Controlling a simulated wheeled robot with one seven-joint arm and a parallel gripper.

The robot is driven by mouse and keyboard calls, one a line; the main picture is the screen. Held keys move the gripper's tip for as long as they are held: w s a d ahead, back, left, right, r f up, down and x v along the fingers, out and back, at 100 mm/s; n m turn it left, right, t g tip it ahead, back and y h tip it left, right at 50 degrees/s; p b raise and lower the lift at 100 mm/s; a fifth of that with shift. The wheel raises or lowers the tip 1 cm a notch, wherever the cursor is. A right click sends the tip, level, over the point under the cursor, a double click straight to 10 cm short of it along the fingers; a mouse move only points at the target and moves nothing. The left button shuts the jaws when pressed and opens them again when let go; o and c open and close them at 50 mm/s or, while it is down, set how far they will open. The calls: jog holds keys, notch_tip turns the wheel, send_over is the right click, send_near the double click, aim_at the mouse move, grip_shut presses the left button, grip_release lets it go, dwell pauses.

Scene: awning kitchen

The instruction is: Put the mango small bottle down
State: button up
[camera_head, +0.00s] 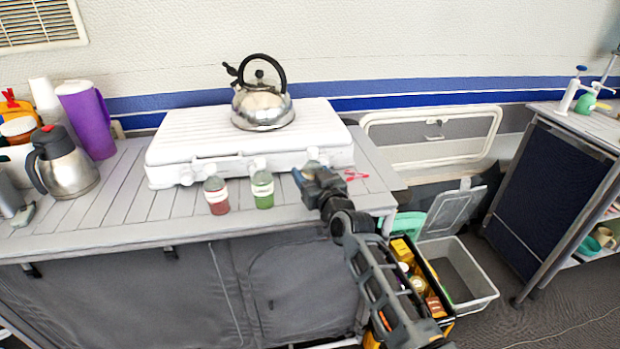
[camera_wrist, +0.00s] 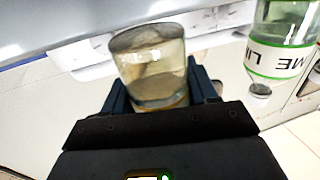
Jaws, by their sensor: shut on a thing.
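My gripper (camera_wrist: 157,88) is shut on a small clear bottle with pale yellowish contents (camera_wrist: 153,65), taken to be the mango small bottle. Its label does not show. In the head view my gripper (camera_head: 303,180) is over the tabletop, just right of the green bottle and in front of the white stove. My gripper hides the held bottle there, and I cannot tell whether it touches the table.
A red small bottle (camera_head: 216,195) and a green small bottle (camera_head: 262,189) stand on the slatted table (camera_head: 110,215). The green one also shows in the wrist view (camera_wrist: 280,50). The white stove (camera_head: 205,140) bears a kettle (camera_head: 262,106). A crate (camera_head: 470,275) is below right.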

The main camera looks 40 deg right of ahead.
jog(key=shift+f, duration=0.6)
jog(key=shift+f+b, duration=0.2)
jog(key=shift+b, duration=0.1)
jog(key=o, duration=1)
jog(key=v, duration=0.7)
jog(key=shift+s+b, duration=0.35)
jog(key=shift+s+r, duration=0.1)
